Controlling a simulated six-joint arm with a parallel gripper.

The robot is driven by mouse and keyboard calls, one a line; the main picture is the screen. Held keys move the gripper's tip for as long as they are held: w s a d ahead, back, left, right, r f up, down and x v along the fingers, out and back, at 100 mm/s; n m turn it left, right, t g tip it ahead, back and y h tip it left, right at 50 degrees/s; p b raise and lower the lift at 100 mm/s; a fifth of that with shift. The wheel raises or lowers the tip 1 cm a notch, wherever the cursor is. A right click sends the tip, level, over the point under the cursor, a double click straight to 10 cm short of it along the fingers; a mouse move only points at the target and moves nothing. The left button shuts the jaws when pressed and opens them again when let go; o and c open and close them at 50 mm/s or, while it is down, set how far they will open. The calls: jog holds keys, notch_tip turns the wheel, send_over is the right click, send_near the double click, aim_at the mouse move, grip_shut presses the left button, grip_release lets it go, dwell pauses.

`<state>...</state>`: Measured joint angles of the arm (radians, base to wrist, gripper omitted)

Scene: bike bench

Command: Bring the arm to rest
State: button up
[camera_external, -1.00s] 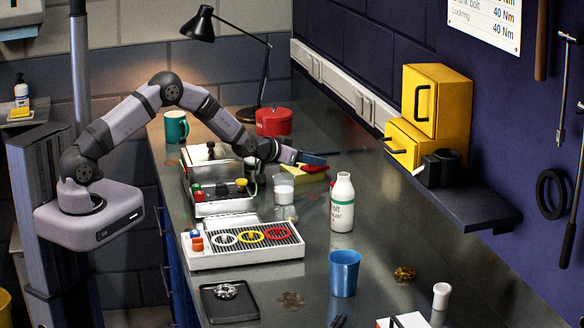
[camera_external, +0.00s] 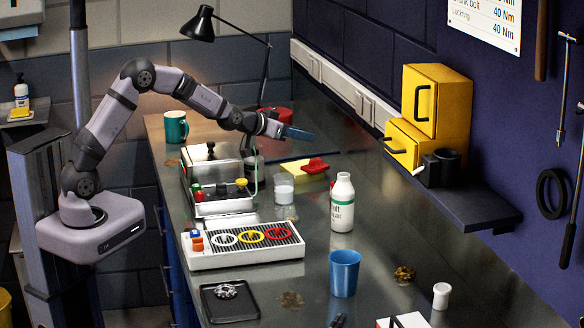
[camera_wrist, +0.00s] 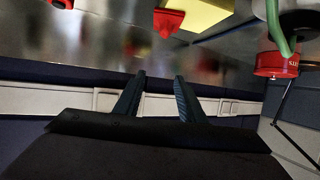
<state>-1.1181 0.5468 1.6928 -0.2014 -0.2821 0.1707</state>
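My gripper (camera_external: 300,134) is in the air above the back part of the metal bench, pointing right. In the wrist view its two dark fingers (camera_wrist: 160,97) stand apart with nothing between them. The red piece (camera_wrist: 169,22) and the yellow block (camera_wrist: 205,12) also show at the top of the wrist view. My gripper touches neither of them.
A red tin (camera_external: 278,116) and a black lamp (camera_external: 262,75) stand behind my gripper. A clear beaker (camera_external: 284,188), a white bottle (camera_external: 342,205) and a metal box (camera_external: 210,165) stand nearer. Yellow cabinets (camera_external: 432,105) are on the right. The air around my gripper looks clear.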

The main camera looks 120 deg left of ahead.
jog(key=shift+r, duration=0.1)
dwell(0.4)
